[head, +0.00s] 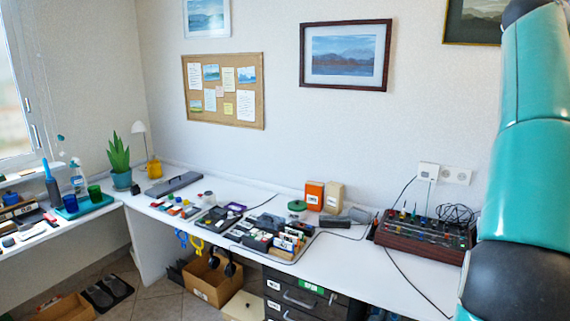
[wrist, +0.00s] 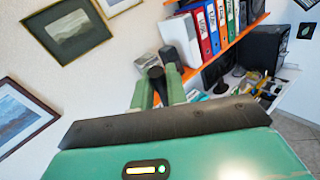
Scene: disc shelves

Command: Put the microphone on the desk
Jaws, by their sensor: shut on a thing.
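The white desk (head: 345,258) runs along the wall in the head view. In the wrist view my gripper (wrist: 158,88) is shut on a small dark object, the microphone (wrist: 155,73) as far as I can tell. It shows as a dark rounded end between the two green fingers; the rest of it is hidden. In the wrist view the gripper is raised near the wall pictures, in front of an orange shelf. My gripper is not in the head view; only my teal arm shows at the right.
The desk's middle holds a crowded group of small items (head: 265,232). A mixer-like console (head: 425,235) with cables stands at the right. Bare desk lies in front of the console.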

